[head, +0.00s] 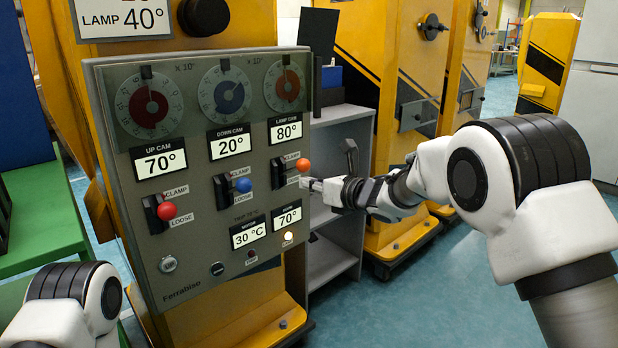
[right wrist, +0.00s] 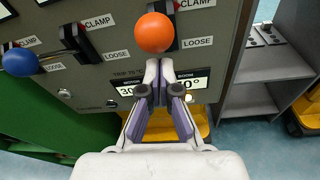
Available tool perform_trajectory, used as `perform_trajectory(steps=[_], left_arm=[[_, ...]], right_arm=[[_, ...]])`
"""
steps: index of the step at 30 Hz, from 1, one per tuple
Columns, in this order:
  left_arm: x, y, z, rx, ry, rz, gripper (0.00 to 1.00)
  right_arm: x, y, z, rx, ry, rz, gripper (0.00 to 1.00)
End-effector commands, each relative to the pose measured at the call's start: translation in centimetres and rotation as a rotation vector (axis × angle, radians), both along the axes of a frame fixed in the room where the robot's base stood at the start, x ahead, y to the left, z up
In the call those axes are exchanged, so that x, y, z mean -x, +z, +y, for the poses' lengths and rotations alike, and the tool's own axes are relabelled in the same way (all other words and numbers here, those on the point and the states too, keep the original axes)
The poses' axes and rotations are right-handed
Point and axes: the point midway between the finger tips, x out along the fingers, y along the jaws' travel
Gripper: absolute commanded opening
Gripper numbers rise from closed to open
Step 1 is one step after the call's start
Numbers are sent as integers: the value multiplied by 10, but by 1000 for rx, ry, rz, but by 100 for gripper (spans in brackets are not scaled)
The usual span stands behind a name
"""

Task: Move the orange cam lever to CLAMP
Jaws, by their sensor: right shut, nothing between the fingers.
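The orange cam lever's ball (head: 302,165) sticks out from its black slot at the right side of the grey control panel, between the CLAMP label above and the LOOSE label below. My right gripper (head: 306,184) is shut and empty, with its tips just below the ball. In the right wrist view the orange ball (right wrist: 154,32) lies just beyond the closed fingertips (right wrist: 158,66) and hides part of its slot. I cannot tell whether the tips touch the ball. My left gripper is out of view; only part of my left arm shows.
The blue lever ball (head: 243,185) and red lever ball (head: 168,211) stand to the left on the panel (head: 200,275). The lamp cam display (head: 286,130) above the orange lever reads 80°. A grey shelf (head: 340,115) stands behind, right of the panel.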

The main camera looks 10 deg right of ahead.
Motion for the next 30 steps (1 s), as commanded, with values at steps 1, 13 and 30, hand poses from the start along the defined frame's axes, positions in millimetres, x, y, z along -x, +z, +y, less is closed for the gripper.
perform_trajectory(steps=[1,13,30], left_arm=[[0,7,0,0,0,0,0],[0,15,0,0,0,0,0],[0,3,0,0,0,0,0]], right_arm=[[0,7,1,7,1,7,0],[-3,16,3,1,1,3,0],[-5,9,6,-3,2,-5,0]])
